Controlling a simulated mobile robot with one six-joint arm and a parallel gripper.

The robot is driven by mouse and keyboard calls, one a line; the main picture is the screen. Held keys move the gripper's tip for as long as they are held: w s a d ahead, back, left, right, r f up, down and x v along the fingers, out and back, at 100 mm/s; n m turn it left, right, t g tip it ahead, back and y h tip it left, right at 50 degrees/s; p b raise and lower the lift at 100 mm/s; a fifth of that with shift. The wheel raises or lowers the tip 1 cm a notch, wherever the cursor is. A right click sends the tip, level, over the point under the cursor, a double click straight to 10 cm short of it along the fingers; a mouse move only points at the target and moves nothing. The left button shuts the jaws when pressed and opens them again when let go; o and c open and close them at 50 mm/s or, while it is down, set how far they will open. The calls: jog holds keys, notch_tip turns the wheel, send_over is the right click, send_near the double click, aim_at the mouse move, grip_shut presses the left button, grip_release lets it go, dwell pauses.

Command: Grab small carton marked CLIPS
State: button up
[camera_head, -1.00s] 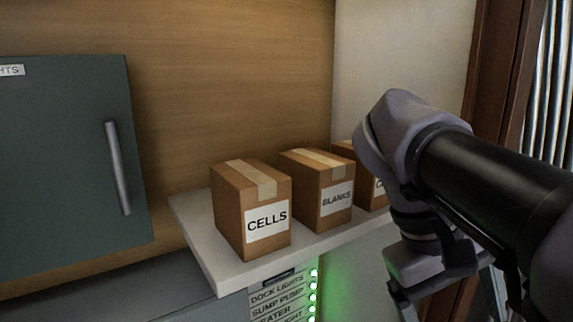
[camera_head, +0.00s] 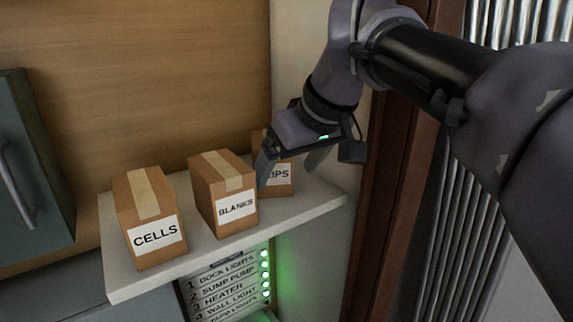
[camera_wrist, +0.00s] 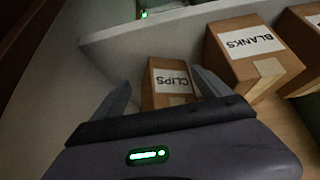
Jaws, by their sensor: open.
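The small carton marked CLIPS (camera_head: 283,183) is brown with a white label. It stands at the right end of the white shelf, and in the head view my gripper partly hides it, so only "IPS" reads. My gripper (camera_head: 290,168) is open, one finger to each side of the carton as seen from the wrist. The left finger (camera_wrist: 117,98) looks apart from the carton; the right finger is close to it. I cannot tell whether it touches.
The BLANKS carton (camera_head: 224,195) stands just left of the CLIPS carton, with the CELLS carton (camera_head: 150,222) further left on the shelf (camera_head: 118,283). A labelled panel with green lights (camera_head: 227,278) is below. A brown frame (camera_head: 400,150) rises at right.

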jog(key=x, duration=0.3)
jog(key=shift+a+r, duration=0.1)
jog(key=shift+a, duration=0.2)
jog(key=shift+w, duration=0.1)
jog(key=shift+d, duration=0.25)
jog(key=shift+c, duration=0.4)
jog(key=shift+a, duration=0.1)
jog(key=c, duration=1.4)
jog(key=shift+o, duration=0.2)
